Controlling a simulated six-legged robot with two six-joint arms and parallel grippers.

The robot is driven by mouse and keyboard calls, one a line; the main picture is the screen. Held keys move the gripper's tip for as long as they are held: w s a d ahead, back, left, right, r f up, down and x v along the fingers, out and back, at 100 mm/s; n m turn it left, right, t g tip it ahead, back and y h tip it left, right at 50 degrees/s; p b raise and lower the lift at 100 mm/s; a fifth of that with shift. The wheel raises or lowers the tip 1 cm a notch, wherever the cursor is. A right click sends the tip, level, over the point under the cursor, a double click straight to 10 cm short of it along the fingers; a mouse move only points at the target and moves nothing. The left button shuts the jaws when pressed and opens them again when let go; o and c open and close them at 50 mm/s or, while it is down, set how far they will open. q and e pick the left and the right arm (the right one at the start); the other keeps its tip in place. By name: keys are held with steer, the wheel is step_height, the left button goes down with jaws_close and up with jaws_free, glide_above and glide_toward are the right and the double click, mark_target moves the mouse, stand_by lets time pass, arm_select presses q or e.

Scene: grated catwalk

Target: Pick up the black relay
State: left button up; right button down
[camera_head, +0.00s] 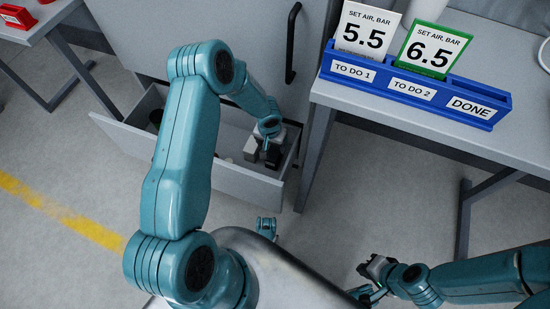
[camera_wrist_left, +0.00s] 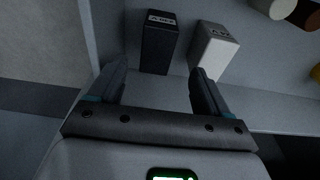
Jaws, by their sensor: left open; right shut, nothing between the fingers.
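The black relay (camera_wrist_left: 158,45) is an upright dark box with a small label on its top, seen in the left wrist view. In the head view a dark block (camera_head: 273,158) shows in the open drawer, partly hidden by my left gripper. My left gripper (camera_wrist_left: 160,70) is open, with one finger on each side of the line to the black relay. The relay stands just beyond the fingertips, and nothing is between them. My right gripper (camera_head: 373,272) is shut and empty, low on the right of the head view, away from the drawer.
A white box (camera_wrist_left: 213,50) stands right of the black relay in the wrist view, close to the right finger. Several round items lie farther right. The open drawer (camera_head: 235,181) has raised walls. A table with a blue card rack (camera_head: 405,92) stands to the right.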

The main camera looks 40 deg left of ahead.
arm_select(q)
step_height(320, 180, down, 4)
steer(key=shift+w+r+b, duration=0.1)
steer(key=shift+w+b, duration=0.05)
steer(key=shift+b, duration=0.3)
steer(key=f, duration=0.1)
steer(key=f+b, duration=0.1)
steer(key=f, duration=0.1)
steer(key=f+b, duration=0.1)
steer(key=f, duration=0.1)
steer(key=shift+w, duration=0.35)
steer(key=shift+d+r, duration=0.1)
steer(key=shift+c, duration=0.3)
steer(key=c, duration=1.1)
steer(key=shift+c, duration=0.2)
steer(key=shift+r, duration=0.1)
steer(key=shift+w+r+p, duration=0.1)
steer(key=shift+r+p, duration=0.75)
steer(key=shift+r, duration=0.55)
steer(key=shift+f, duration=0.1)
